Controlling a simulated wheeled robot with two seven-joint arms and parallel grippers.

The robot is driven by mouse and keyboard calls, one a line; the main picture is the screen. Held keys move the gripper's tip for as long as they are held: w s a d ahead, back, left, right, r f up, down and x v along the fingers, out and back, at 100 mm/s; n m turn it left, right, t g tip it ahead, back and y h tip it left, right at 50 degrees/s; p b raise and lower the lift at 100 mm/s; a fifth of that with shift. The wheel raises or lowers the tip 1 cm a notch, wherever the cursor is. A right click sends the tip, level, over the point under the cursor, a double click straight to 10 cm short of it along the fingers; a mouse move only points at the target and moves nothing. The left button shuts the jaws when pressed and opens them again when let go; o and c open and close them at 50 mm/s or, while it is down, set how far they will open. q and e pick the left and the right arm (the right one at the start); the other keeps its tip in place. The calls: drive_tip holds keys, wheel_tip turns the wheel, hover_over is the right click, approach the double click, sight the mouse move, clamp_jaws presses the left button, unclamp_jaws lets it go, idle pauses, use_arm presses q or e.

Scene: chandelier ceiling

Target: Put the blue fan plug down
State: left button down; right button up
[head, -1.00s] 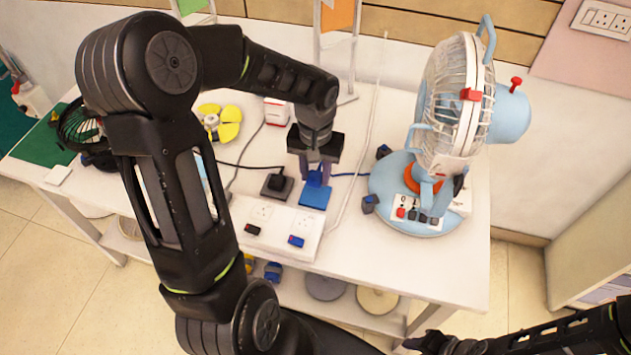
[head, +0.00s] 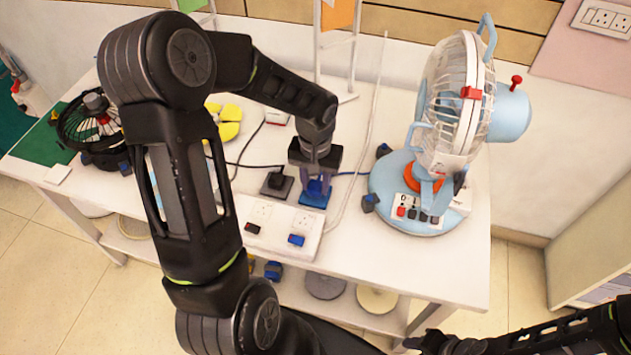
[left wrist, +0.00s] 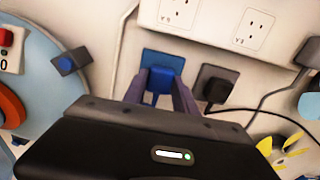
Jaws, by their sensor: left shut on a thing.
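My left gripper (head: 316,184) is shut on the blue fan plug (head: 316,189), over a blue square pad (head: 312,202) on the white table. In the left wrist view the blue plug (left wrist: 164,73) sits between the two fingers, over the blue pad (left wrist: 165,58). It looks very low over the pad or touching it; I cannot tell which. A blue cord runs from the plug toward the light-blue fan (head: 460,110) at the right. My right gripper (head: 430,342) is at the bottom edge, partly seen, and its jaws are unclear.
A white socket strip (head: 276,225) lies just in front of the pad. A black plug (head: 277,181) on a dark pad sits close to the left. A small black fan (head: 88,125) and a yellow fan (head: 229,122) stand farther left.

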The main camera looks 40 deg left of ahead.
sight(315, 185)
use_arm(q)
drive_tip(key=shift+f+b, duration=0.35)
drive_tip(key=shift+f, duration=0.1)
drive_tip(key=c, duration=1)
unclamp_jaws()
drive_tip(key=shift+r, duration=0.15)
drive_tip(key=shift+r+p, duration=0.3)
drive_tip(key=shift+p, duration=0.2)
wheel_tip(315, 185, up, 12)
drive_tip(key=shift+r, duration=0.2)
